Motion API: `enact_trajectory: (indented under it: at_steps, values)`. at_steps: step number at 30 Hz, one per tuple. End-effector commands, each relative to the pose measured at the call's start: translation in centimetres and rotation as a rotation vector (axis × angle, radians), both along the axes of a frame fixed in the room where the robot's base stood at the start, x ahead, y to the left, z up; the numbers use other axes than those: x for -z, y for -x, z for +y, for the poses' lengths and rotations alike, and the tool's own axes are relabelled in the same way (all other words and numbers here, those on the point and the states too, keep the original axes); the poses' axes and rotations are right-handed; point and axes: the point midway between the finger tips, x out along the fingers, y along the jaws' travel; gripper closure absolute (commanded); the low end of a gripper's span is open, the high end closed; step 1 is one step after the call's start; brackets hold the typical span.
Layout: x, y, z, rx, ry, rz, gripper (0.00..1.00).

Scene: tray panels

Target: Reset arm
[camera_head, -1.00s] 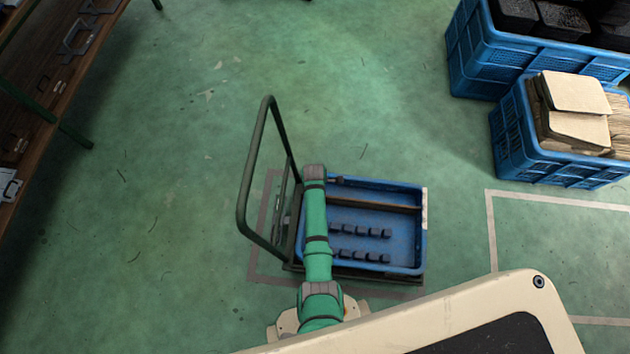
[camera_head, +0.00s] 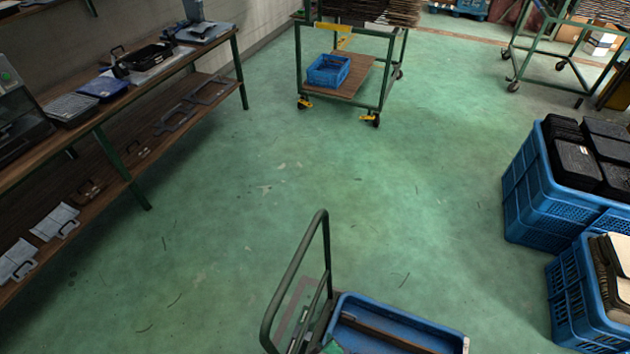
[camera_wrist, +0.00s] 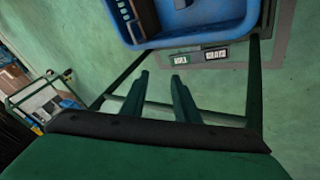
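My gripper (camera_wrist: 158,92) shows in the wrist view with its two green fingers apart and nothing between them. It is above the handle end of a flat cart (camera_head: 300,290). A blue tray (camera_head: 400,328) sits on the cart at the bottom of the head view, cut off by the frame. The tray also shows at the top of the wrist view (camera_wrist: 195,36), with dark parts in it at its left. The gripper itself is out of the head view.
Blue crates of black parts (camera_head: 525,190) and cardboard (camera_head: 570,300) stand at the right. A workbench (camera_head: 130,125) with trays and tools runs along the left. A wheeled rack (camera_head: 390,60) with a small blue bin (camera_head: 328,72) stands at the back. The middle floor is clear.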

Motion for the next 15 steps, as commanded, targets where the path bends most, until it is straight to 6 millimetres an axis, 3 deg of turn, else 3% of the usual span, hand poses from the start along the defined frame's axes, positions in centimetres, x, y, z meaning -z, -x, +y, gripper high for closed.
enact_trajectory:
  at_steps: [1,8,15]
  values:
    - [-0.9,1.7,0.6,0.027,-0.022,-0.033,0.72]
    - [-7.0,6.9,2.2,0.158,-0.139,-0.213,0.72]
    - [-15.5,11.8,2.9,0.268,-0.287,-0.393,0.72]
